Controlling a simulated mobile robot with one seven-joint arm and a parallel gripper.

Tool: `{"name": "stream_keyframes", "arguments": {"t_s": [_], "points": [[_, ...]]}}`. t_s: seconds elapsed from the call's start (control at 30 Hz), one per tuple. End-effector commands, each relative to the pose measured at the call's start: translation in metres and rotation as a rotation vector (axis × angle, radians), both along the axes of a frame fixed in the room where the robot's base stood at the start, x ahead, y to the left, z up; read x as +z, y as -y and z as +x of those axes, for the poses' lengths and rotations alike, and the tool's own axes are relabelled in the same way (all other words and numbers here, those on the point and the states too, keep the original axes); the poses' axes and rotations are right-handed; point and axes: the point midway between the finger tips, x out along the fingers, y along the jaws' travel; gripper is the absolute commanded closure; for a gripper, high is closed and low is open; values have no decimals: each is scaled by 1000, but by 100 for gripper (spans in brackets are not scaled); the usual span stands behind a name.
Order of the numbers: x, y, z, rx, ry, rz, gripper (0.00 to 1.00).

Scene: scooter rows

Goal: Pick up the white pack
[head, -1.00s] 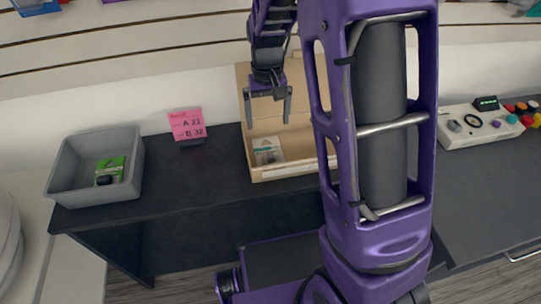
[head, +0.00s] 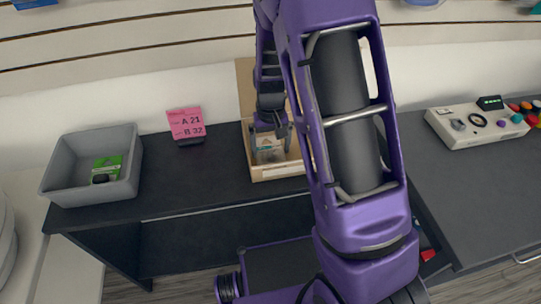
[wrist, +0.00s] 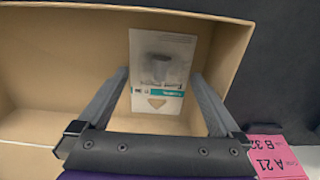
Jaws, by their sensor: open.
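The white pack (wrist: 160,62) lies in the open cardboard box, close to one of its side walls. It has a teal band and a dark shape on its face. In the head view the pack (head: 266,153) is partly hidden behind my gripper (head: 268,150). The cardboard box (head: 278,173) stands on the dark counter. In the wrist view my gripper (wrist: 160,95) is open, with one finger on each side of the pack in the picture. Nothing is held. I cannot tell whether the fingers touch the pack.
A grey bin (head: 75,195) with a green pack (head: 106,168) stands at the left. A pink sign (head: 186,123) reading A 21, B 32 stands between bin and box; it also shows in the wrist view (wrist: 277,165). A control panel (head: 478,125) stands at the right.

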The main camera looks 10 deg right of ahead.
Motion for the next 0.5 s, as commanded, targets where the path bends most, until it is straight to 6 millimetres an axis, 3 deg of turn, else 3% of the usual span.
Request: {"name": "stream_keyframes", "arguments": {"t_s": [0.13, 0.5], "points": [[1, 0, 0, 0, 0, 0, 2], [1, 0, 0, 0, 0, 0, 68]]}}
